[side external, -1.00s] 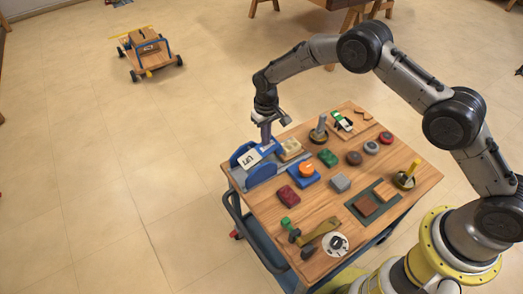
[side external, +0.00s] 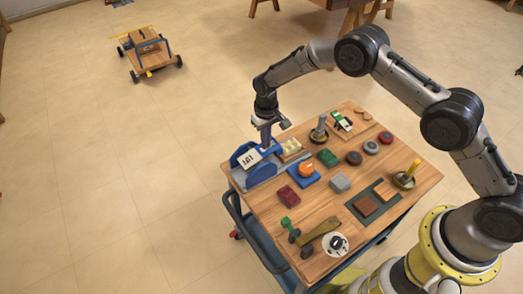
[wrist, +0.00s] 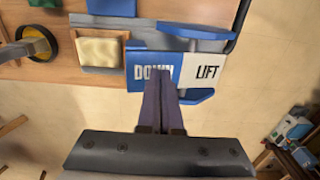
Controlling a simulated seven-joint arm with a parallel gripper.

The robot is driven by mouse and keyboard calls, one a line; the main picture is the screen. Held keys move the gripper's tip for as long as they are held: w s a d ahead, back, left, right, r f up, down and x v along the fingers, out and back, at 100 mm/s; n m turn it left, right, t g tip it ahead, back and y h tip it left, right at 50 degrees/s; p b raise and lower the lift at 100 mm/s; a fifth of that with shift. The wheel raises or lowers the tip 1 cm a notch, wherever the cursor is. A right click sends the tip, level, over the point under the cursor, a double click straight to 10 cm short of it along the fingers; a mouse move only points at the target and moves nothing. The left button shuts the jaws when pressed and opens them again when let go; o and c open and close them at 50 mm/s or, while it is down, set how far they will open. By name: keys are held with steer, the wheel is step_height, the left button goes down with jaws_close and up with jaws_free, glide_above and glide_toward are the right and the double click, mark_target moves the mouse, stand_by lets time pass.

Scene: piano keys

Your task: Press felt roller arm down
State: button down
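A blue rocker plate with a white LIFT end (side external: 249,158) sits in a blue-sided stand at the left corner of the cart top. In the wrist view its blue end reads DOWN (wrist: 143,75) and its white end reads LIFT (wrist: 205,71). I take this rocker to be the felt roller arm's control; no felt roller can be made out. My gripper (side external: 266,142) points down at the blue DOWN end and appears to touch it. In the wrist view the fingers of my gripper (wrist: 160,80) are together with nothing between them, covering part of the DOWN end.
A cream pad (side external: 291,147) lies close to the right of the rocker. An orange knob on a blue base (side external: 306,171), a dark red block (side external: 288,194) and several other blocks and knobs cover the wooden cart top (side external: 335,207). Open floor lies beyond the left edge.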

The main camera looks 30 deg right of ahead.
steer(key=shift+f, duration=0.2)
steer(key=shift+r, duration=3.55)
